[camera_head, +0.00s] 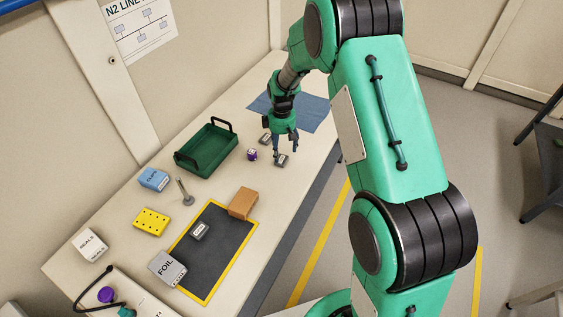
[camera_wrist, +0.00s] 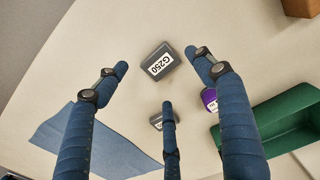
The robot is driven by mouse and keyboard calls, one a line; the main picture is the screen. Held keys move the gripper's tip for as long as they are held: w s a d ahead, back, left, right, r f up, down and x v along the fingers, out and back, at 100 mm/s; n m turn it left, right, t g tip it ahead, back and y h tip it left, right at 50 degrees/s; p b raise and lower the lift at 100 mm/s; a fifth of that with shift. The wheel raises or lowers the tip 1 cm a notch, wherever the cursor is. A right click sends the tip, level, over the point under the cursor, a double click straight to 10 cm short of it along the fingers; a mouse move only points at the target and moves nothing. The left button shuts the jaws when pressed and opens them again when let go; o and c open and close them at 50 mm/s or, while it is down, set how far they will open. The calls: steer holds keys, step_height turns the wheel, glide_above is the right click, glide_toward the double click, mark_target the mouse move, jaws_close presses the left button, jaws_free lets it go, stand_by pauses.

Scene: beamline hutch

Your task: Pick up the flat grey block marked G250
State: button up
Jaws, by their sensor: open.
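The flat grey block marked G250 (camera_wrist: 155,64) lies on the bench top, its white label facing up, in the wrist view. In the head view it is the grey block (camera_head: 281,161) just below my fingertips. My gripper (camera_wrist: 157,76) has three blue fingers, spread open and empty. The block shows between and beyond the two upper fingertips. A gap to the block seems to remain, but the height is hard to judge. In the head view my gripper (camera_head: 284,148) points down over the block.
A second grey block (camera_head: 265,137) lies close by, partly behind a finger in the wrist view. A purple cube (camera_head: 252,155) and the green tray (camera_head: 231,146) are to the left. A blue cloth (camera_head: 309,118) lies behind. A third grey block (camera_head: 199,231) rests on the yellow-edged black mat (camera_head: 213,266).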

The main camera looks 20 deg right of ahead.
mark_target(282, 159)
stand_by(0.3)
steer(key=shift+f+b, duration=0.85)
steer(key=shift+f, duration=1.8)
steer(key=c, duration=1.5)
steer(key=shift+o, duration=0.2)
steer(key=shift+r, duration=0.15)
steer(key=shift+r+p, duration=0.3)
steer(key=shift+r, duration=0.25)
steer(key=shift+s+r+p, duration=0.2)
steer(key=shift+r+p, duration=0.05)
steer(key=shift+r, duration=0.4)
steer(key=shift+s+r+p, duration=0.2)
steer(key=shift+r, duration=0.4)
steer(key=s, duration=0.5)
steer(key=s+p, duration=0.1)
steer(key=s, duration=0.4)
steer(key=s+r+p, duration=0.1)
steer(key=s, duration=0.4)
steer(key=shift+s+a+r, duration=0.1)
steer(key=shift+a, duration=0.2)
